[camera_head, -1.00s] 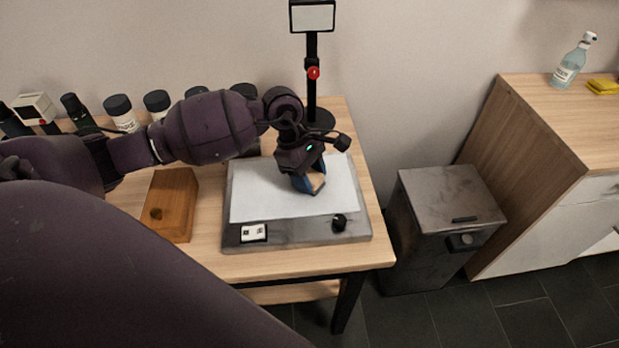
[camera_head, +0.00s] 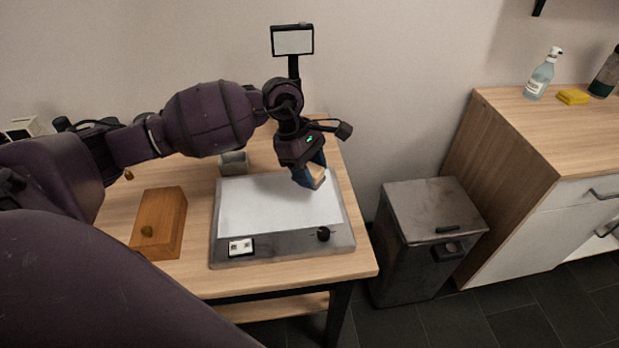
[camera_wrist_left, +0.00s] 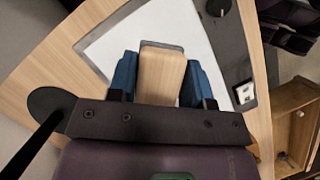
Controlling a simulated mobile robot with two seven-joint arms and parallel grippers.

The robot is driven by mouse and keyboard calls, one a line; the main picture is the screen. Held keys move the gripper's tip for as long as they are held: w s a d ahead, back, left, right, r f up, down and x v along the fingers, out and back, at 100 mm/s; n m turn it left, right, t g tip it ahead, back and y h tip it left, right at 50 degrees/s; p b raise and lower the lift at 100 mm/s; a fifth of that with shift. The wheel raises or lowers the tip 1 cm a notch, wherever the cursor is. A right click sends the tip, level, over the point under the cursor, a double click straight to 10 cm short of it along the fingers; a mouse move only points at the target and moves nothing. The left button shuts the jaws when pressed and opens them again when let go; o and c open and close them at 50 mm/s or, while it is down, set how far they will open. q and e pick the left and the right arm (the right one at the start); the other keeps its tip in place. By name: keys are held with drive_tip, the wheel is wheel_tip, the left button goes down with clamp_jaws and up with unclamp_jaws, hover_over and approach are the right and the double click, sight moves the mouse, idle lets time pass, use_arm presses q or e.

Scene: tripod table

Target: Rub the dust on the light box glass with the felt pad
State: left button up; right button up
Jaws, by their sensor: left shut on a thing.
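The light box (camera_head: 285,247) lies on the wooden table, a grey body with a large white glass (camera_head: 265,205); it also shows in the left wrist view (camera_wrist_left: 228,45). No dust can be made out on the glass. My left gripper (camera_head: 308,173) has blue fingers and is shut on a light wooden block, the felt pad's handle (camera_head: 317,177). In the left wrist view the block (camera_wrist_left: 162,75) sits between both fingers. The pad is over the back right part of the glass. I cannot tell whether its underside touches. My right gripper is not in view.
A wooden box (camera_head: 160,222) stands left of the light box. A small grey container (camera_head: 234,162) and a black stand (camera_head: 293,42) are behind it. A metal bin (camera_head: 430,235) and a cabinet (camera_head: 540,130) with a spray bottle (camera_head: 541,75) and yellow sponge (camera_head: 573,97) are to the right.

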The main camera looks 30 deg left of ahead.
use_arm(q)
drive_tip(key=shift+r, duration=1)
